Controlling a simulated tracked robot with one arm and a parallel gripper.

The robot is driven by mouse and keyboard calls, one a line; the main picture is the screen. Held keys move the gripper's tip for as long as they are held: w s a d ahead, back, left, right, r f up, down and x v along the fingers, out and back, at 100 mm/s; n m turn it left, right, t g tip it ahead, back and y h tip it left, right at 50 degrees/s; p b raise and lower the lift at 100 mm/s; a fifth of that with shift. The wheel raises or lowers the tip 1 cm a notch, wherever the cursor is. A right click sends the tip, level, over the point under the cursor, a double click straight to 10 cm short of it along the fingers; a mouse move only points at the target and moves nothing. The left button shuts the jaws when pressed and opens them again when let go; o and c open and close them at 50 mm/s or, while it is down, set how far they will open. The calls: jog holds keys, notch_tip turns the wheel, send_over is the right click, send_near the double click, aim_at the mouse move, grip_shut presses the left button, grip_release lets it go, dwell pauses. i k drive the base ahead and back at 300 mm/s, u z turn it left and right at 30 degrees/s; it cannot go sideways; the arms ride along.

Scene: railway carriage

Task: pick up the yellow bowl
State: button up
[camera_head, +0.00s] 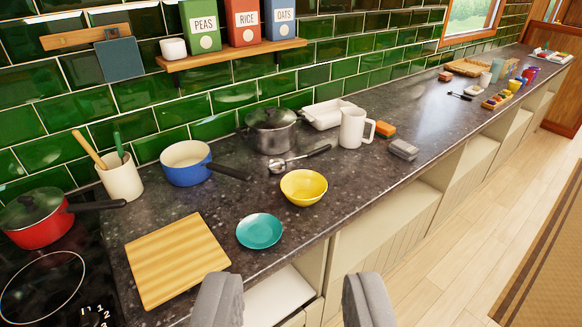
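The yellow bowl (304,188) stands upright on the dark speckled counter (330,225), near its front edge. It looks empty. My gripper (292,300) shows at the bottom of the view, its two grey fingers wide apart with nothing between them. The bowl is beyond the fingertips and above them in the picture, apart from them.
A teal plate (259,231) lies just front-left of the bowl, and a wooden board (177,259) farther left.

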aim_at(304, 188)
jog(key=z, duration=0.05)
jog(key=i, duration=1.4)
jog(key=u, duration=0.1)
